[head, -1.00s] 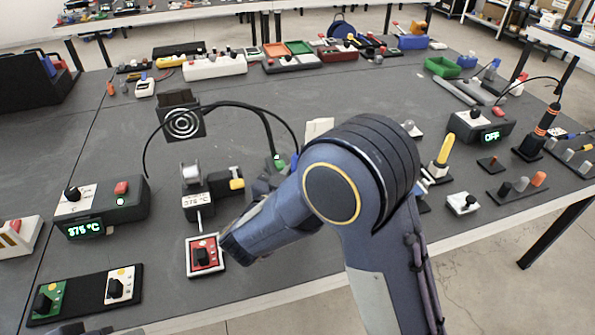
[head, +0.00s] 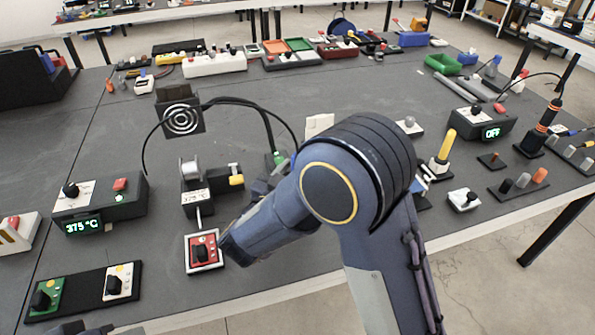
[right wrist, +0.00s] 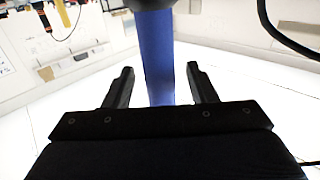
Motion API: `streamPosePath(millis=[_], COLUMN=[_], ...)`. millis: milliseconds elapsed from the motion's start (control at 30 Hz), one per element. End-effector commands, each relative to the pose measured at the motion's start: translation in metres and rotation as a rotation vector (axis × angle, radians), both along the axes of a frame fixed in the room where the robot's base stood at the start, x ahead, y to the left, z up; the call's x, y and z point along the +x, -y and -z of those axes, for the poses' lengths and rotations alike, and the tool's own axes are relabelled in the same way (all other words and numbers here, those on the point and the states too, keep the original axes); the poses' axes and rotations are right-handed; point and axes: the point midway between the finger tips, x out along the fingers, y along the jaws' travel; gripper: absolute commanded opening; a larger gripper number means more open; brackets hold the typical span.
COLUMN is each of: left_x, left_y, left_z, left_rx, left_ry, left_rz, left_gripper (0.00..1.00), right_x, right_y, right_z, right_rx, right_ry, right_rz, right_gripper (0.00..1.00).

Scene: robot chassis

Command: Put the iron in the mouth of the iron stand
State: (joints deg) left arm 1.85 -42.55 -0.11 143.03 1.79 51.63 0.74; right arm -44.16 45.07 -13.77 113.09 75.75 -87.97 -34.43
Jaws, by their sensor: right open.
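In the right wrist view, my right gripper (right wrist: 160,88) is open, with a blue upright shaft (right wrist: 158,60) between its fingers and a gap on both sides. The shaft looks like the iron's handle. In the head view, my right arm hides this gripper and most of the iron; a green collar (head: 279,158) under black cables shows just beyond the arm. A dark stand-like block (head: 225,178) with a yellow part and a grey spool lies left of it; I take it for the iron stand, but its mouth is not clear.
A station (head: 130,205) reading 375 °C stands at left, with a round fan (head: 181,121) behind the block. A red switch box (head: 204,252) sits near the front edge. Another iron (head: 546,118) stands at right beside a station reading OFF (head: 465,125).

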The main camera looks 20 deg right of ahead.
Motion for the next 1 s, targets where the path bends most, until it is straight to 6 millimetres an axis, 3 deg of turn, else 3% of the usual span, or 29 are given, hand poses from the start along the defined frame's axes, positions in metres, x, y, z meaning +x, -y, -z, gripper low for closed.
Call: streamPosePath(millis=[433, 1000], left_x=[0.0, 0.0], left_y=[0.0, 0.0], left_z=[0.005, -0.001], left_rx=[0.0, 0.0], left_ry=[0.0, 0.0], left_rz=[0.0, 0.0], left_gripper=[0.36, 0.36], right_x=[-0.049, -0.054], right_y=[-0.047, -0.05], right_z=[0.0, -0.007], right_rx=[0.001, -0.001], right_ry=[0.001, 0.001], right_rz=[-0.004, 0.0], right_gripper=[0.52, 0.52])
